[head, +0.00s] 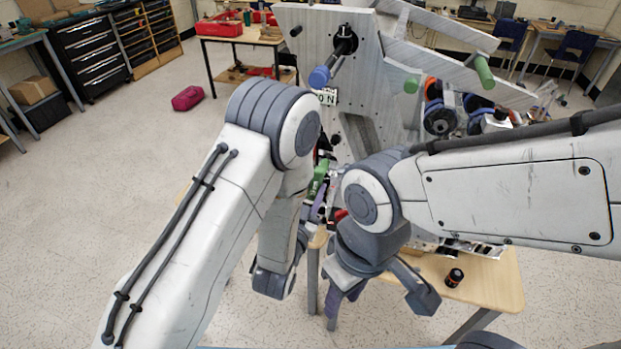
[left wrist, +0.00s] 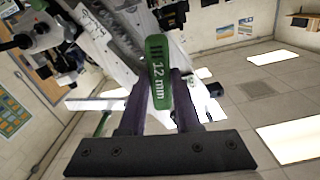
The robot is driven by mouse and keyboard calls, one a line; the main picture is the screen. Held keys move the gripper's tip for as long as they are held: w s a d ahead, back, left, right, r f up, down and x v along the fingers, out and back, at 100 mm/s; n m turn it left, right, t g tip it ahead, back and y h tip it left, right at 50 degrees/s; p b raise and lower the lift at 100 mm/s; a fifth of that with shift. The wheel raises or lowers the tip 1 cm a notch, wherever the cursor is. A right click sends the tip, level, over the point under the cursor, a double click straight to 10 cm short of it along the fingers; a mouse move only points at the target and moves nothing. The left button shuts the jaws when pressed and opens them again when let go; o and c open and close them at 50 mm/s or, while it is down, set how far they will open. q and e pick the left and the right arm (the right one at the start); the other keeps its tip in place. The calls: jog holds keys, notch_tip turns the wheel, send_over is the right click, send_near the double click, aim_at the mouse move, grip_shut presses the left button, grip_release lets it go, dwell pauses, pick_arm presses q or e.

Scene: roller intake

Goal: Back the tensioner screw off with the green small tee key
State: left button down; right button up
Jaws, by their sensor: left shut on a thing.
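My left gripper (head: 317,192) is shut on the green tee key (head: 318,176), beside the lower left side of the grey intake frame. In the left wrist view the key's green handle (left wrist: 160,78), marked "12 mm", stands between the two purple fingers. The rest of the key is hidden behind the handle. I cannot make out the tensioner screw or tell whether the key touches it. My right gripper (head: 342,300) hangs lower, in front of the wooden table. Its purple fingers are partly overlapped, and I see nothing clearly between them.
The grey intake frame (head: 305,45) has a blue-ended shaft (head: 320,77) and green-ended bars (head: 484,72). A small black cylinder (head: 454,277) stands on the wooden table (head: 495,285). The left floor is mostly clear.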

pick_arm(q)
jog(key=shift+p+x, duration=0.75)
jog(key=shift+x, duration=1.35)
jog(key=shift+b, duration=0.35)
jog(key=shift+b, duration=0.3)
